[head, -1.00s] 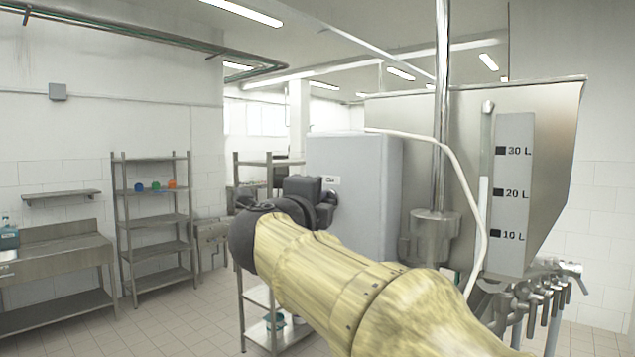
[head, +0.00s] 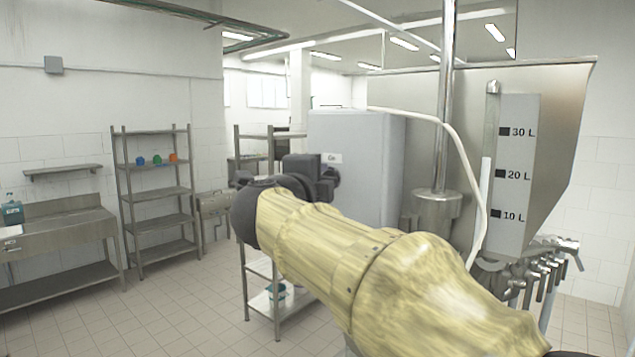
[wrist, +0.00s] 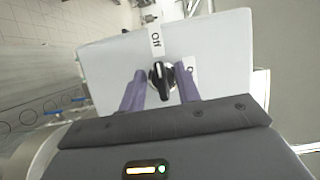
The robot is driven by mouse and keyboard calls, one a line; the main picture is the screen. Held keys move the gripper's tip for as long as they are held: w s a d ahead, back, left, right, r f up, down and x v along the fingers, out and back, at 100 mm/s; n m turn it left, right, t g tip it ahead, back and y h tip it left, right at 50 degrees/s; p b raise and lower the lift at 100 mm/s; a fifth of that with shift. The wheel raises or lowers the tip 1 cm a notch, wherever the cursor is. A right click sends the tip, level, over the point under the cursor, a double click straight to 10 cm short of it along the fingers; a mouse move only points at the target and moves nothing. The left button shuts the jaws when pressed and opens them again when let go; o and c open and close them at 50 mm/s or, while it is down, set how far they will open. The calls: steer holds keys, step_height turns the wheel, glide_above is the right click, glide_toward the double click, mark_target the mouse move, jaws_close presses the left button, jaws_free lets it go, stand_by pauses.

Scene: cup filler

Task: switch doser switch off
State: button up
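The doser switch (wrist: 161,80) is a black rotary knob with a pale line on it, on the front face of a light grey box (wrist: 105,62). In the wrist view an "Off" label (wrist: 156,40) sits above the knob, and a second label at its right is partly hidden by a finger. My gripper (wrist: 160,85) is open, its two purple fingers on either side of the knob with small gaps. Whether the fingertips touch it is unclear. In the head view my gripper (head: 325,178) is at the left face of the box (head: 362,165); the knob is hidden there.
A large steel hopper (head: 560,120) with a litre scale and several taps stands right of the box. A white hose (head: 455,150) runs over the box. A steel rack (head: 150,165) and a sink table (head: 60,240) stand at the left; the floor between is clear.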

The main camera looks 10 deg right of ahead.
steer(key=shift+s, duration=0.1)
steer(key=b+v, duration=0.6)
steer(key=v, duration=1.1)
steer(key=shift+s, duration=0.15)
